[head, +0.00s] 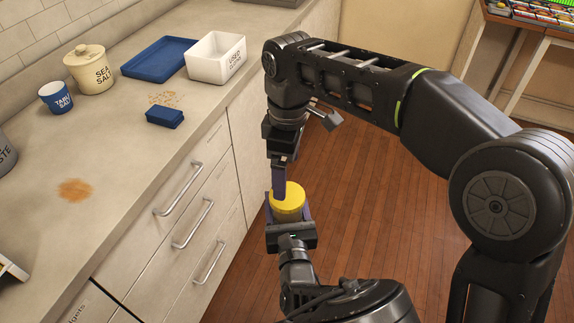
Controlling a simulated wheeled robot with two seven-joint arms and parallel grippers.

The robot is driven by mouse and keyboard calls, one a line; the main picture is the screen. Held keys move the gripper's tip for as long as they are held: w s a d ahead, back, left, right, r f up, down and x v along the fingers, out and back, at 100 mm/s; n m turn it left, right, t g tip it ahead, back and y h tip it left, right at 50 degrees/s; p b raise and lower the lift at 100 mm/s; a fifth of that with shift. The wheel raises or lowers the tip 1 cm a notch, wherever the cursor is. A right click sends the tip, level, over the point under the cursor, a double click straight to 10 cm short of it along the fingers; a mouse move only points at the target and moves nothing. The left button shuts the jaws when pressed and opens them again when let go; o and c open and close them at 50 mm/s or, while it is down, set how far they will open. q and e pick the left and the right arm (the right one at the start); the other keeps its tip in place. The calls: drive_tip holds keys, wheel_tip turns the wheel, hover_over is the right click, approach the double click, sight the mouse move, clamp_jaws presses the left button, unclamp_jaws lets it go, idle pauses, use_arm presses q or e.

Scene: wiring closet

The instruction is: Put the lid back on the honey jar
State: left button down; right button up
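A yellow round lid (291,199) and the amber honey jar (289,216) beneath it show as one short cylinder over the floor, beside the counter drawers. My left gripper (287,211) points up from below, its fingers on both sides of the jar, holding it upright. My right gripper (279,193) points down from above. One of its fingers overlaps the left part of the lid; the other finger is hidden. I cannot tell whether it grips the lid, or whether the lid is seated or slightly above the jar.
The counter (125,195) holds a sea salt crock (91,75), a blue cup (57,98), a blue tray (158,60), a white bin (215,58) and a blue block (164,117). Brown stains mark it. Drawer handles (178,190) stick out left of the jar. The floor is clear.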

sight(287, 213)
drive_tip(key=n, duration=0.5)
drive_tip(key=shift+r, duration=0.2)
drive_tip(key=n, duration=0.3)
drive_tip(key=shift+s+r, duration=0.1)
drive_tip(key=n, duration=0.8)
drive_tip(key=shift+n, duration=0.3)
drive_tip(key=shift+f, duration=4)
